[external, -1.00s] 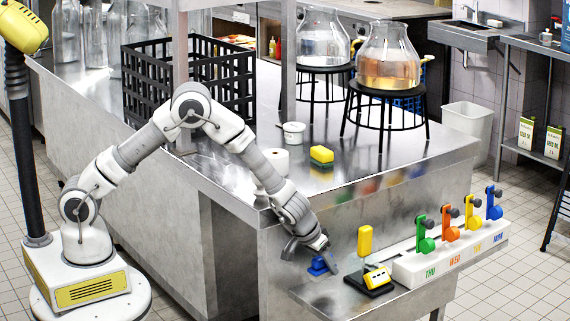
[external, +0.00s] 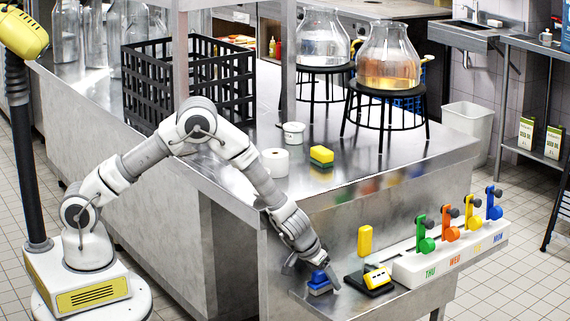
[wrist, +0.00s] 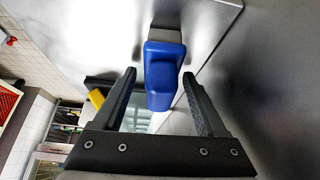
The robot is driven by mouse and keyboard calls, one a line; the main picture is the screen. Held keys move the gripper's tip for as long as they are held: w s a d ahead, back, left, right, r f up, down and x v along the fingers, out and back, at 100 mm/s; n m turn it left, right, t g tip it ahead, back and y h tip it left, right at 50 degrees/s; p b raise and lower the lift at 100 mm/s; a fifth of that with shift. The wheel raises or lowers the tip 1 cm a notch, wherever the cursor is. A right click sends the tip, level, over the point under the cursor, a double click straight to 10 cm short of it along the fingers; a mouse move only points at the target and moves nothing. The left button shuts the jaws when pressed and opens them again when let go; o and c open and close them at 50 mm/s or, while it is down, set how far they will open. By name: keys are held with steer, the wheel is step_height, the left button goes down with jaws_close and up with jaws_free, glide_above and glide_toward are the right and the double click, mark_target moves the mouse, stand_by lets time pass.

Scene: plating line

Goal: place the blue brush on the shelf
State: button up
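The blue brush (external: 320,282) is at the left end of the low steel shelf (external: 400,301) on the counter's front, and looks to rest on it; the contact underneath is hard to see. My gripper (external: 313,277) is right at the brush, reaching down from the upper left. In the wrist view the brush's blue body (wrist: 164,80) lies between the two fingers of my gripper (wrist: 160,76). The fingers are spread, with a visible gap on the left side and a narrow one on the right. A grey part shows beyond the blue body.
A yellow-handled item on a black base (external: 376,280) stands just right of the brush. Further right is a white rack (external: 432,264) with coloured levers. Above are the counter's front edge, a yellow-green sponge (external: 321,156) and a white roll (external: 275,162).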

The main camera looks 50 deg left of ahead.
steer(key=shift+s+r+p, duration=0.1)
steer(key=shift+r+p, duration=0.25)
steer(key=shift+r, duration=0.1)
steer(key=p+v, duration=0.1)
steer(key=v, duration=1)
steer(key=shift+s, duration=0.15)
steer(key=shift+r, duration=0.15)
